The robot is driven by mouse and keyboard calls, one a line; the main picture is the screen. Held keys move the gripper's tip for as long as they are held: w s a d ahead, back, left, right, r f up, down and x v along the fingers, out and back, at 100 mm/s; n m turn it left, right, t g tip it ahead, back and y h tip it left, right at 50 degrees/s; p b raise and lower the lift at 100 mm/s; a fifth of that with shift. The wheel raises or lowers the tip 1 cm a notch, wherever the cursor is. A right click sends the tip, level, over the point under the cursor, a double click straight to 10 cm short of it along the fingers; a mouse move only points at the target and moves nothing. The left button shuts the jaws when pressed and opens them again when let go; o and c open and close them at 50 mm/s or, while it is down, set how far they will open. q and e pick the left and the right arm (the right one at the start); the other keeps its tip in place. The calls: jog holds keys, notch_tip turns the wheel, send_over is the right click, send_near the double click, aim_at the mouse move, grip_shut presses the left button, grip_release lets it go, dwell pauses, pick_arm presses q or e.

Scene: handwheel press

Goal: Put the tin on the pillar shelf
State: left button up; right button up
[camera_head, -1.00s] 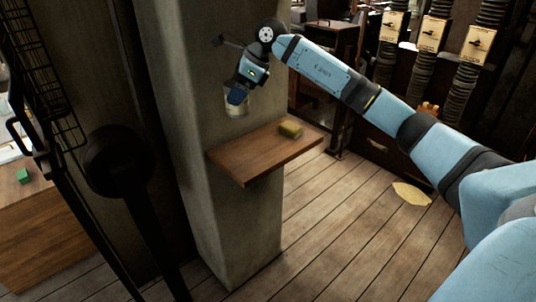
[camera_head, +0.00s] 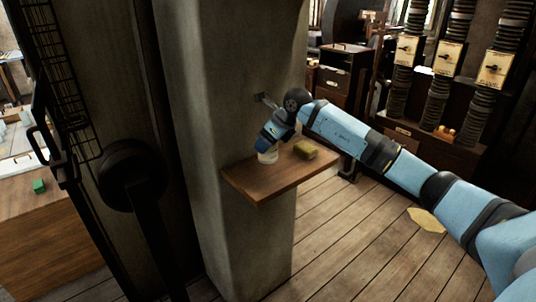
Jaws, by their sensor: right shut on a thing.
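The tin (camera_head: 267,156) is a small pale cylinder, partly covered by my gripper. My right gripper (camera_head: 265,145) comes down over it from above and is shut on it. The tin is at the back of the wooden pillar shelf (camera_head: 262,188), close to the pillar face. Its base looks at or just above the board; I cannot tell whether it touches. The shelf juts out from the concrete pillar (camera_head: 228,90). My left gripper is not in view.
The front left of the board is bare. A dark round metal part (camera_head: 130,174) stands left of the pillar. A yellowish flat piece (camera_head: 427,220) lies on the plank floor.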

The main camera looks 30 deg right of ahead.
aim_at(268, 154)
notch_tip(268, 154, down, 4)
jog(key=shift+f, duration=0.45)
jog(key=shift+f, duration=0.1)
jog(key=o, duration=1.1)
